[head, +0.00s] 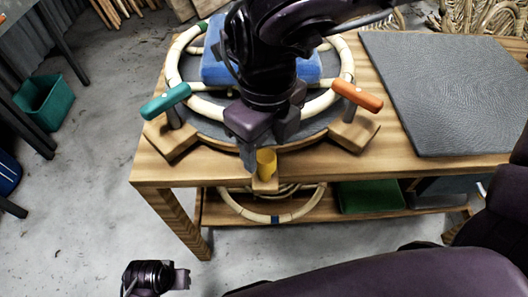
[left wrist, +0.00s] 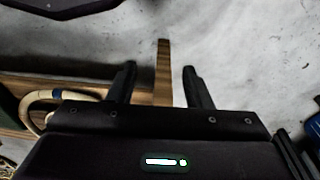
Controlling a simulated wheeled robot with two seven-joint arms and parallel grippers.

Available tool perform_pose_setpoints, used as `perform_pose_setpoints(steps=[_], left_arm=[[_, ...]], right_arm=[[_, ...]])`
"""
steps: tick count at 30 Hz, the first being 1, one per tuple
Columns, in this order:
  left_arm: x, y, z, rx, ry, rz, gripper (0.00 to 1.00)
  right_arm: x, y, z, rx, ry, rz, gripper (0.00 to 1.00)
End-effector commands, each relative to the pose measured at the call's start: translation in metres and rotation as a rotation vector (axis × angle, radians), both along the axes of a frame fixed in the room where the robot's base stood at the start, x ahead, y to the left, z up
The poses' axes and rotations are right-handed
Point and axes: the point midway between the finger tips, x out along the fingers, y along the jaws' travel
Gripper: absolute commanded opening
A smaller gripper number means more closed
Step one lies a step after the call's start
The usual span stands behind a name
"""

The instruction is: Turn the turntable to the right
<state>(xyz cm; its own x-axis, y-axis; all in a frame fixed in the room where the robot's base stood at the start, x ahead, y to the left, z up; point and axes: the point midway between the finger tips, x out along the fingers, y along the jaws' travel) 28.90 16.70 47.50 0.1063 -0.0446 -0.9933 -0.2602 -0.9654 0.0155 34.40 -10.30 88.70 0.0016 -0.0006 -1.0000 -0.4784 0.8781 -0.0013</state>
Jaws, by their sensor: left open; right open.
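The round grey turntable (head: 318,128) sits on the wooden workbench, with a pale rattan ring (head: 345,55) and a blue cushion (head: 215,68) on it. A teal-handled lever (head: 165,101) stands at its left and an orange-handled lever (head: 357,95) at its right. A yellow peg (head: 266,163) stands on a small wooden block at the front edge. My right gripper (head: 258,150) is open, just above and behind the yellow peg; contact cannot be told. My left gripper (head: 184,279) is low at the left, away from the bench; in the left wrist view (left wrist: 160,88) it is open and empty.
A dark grey mat (head: 440,90) covers the bench's right part. A lower shelf holds another rattan ring (head: 275,219) and a green box (head: 370,196). A teal bin (head: 50,103) is on the floor at left. The wooden bench leg (left wrist: 163,70) shows beyond my left fingers.

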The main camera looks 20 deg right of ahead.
Motion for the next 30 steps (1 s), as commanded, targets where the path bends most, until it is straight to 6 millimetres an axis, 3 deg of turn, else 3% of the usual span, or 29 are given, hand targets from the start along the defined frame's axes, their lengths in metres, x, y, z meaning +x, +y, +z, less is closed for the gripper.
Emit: perform_pose_setpoints(steps=[3, 7, 18, 30], left_arm=[[-0.001, -0.001, 0.012, 0.000, 0.003, -0.006, 0.45], [-0.002, -0.002, 0.023, 0.000, 0.005, -0.010, 0.45], [-0.003, -0.002, 0.029, 0.001, 0.007, -0.012, 0.45], [-0.003, -0.002, 0.029, 0.001, 0.006, -0.012, 0.45]], right_arm=[[-0.001, 0.000, -0.021, -0.001, 0.002, 0.001, 0.56], [0.000, 0.000, -0.034, 0.001, 0.000, 0.000, 0.56], [0.000, 0.001, -0.039, 0.002, 0.000, 0.000, 0.55], [0.000, 0.001, -0.038, 0.002, 0.000, 0.000, 0.02]])
